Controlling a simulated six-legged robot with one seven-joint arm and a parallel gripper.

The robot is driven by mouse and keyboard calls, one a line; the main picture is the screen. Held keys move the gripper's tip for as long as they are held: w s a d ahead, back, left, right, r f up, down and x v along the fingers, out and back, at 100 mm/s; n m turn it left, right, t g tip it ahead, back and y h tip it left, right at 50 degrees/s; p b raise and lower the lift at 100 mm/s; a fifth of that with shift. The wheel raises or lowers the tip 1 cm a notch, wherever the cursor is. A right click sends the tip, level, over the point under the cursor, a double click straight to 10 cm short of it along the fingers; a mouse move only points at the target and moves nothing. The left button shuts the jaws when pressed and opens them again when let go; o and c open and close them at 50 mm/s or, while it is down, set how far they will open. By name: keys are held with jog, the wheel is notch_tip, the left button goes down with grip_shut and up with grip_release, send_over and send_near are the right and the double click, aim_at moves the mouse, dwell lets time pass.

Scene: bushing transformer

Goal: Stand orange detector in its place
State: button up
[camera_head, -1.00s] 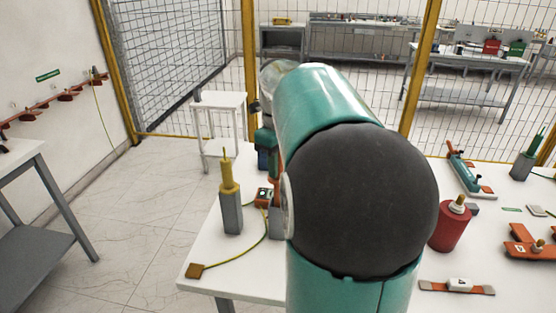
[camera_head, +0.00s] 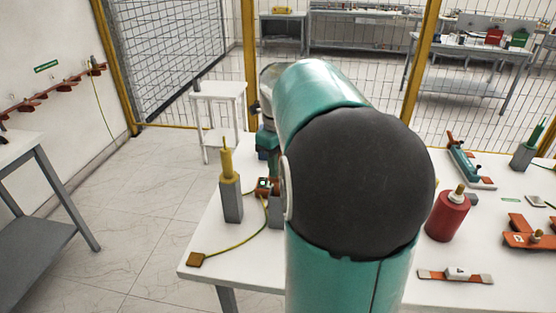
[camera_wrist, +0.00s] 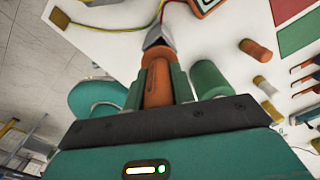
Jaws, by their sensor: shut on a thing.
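The orange detector (camera_wrist: 158,84) is between the green fingers of my gripper (camera_wrist: 159,80) in the wrist view, which are shut on it. A grey block (camera_wrist: 158,36), which looks like a holder, lies just past its far end; I cannot tell whether they touch. In the head view this grey block (camera_head: 275,212) stands on the table, partly hidden by my arm. My gripper (camera_head: 268,165) shows there only in part above it, and the detector is mostly hidden.
A yellow detector (camera_head: 229,168) stands in a grey holder to the left. A small orange device (camera_head: 263,187) and a yellow-green cable (camera_head: 240,252) lie close by. A red cylinder (camera_head: 447,216) and orange parts (camera_head: 530,232) are to the right.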

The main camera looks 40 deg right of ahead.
jog(key=shift+f, duration=2.35)
dwell(0.6)
jog(key=o, duration=1.1)
jog(key=shift+c, duration=0.2)
notch_tip(320, 180, up, 13)
jog(key=shift+r, duration=0.45)
